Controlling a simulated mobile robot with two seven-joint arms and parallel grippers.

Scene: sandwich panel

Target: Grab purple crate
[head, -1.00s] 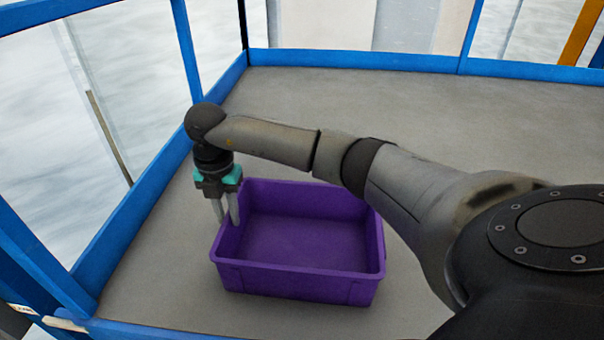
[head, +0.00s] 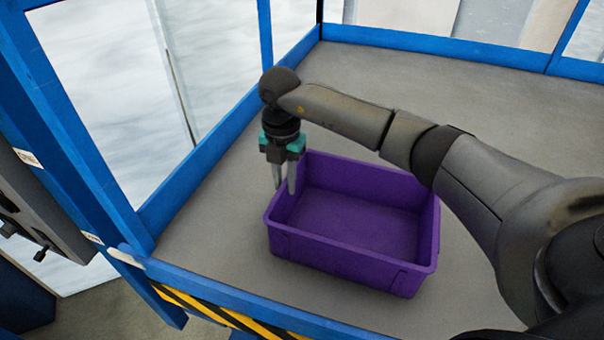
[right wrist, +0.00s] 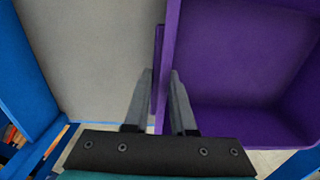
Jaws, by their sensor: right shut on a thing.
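An empty purple crate (head: 352,258) stands upright on the grey platform, in the middle of the head view. My right gripper (head: 284,188) points down at the crate's left wall. One finger is outside the wall and the other is inside, and the gripper is shut on that wall. In the right wrist view the crate (right wrist: 240,60) fills the right side, and its wall runs between the two fingers of the right gripper (right wrist: 162,78). The crate appears to rest on the platform. My left gripper does not show.
The grey platform (head: 440,98) has a blue frame (head: 200,160) with clear panels at the left and back. A yellow and black striped edge (head: 225,315) runs along the front. Free floor lies behind the crate.

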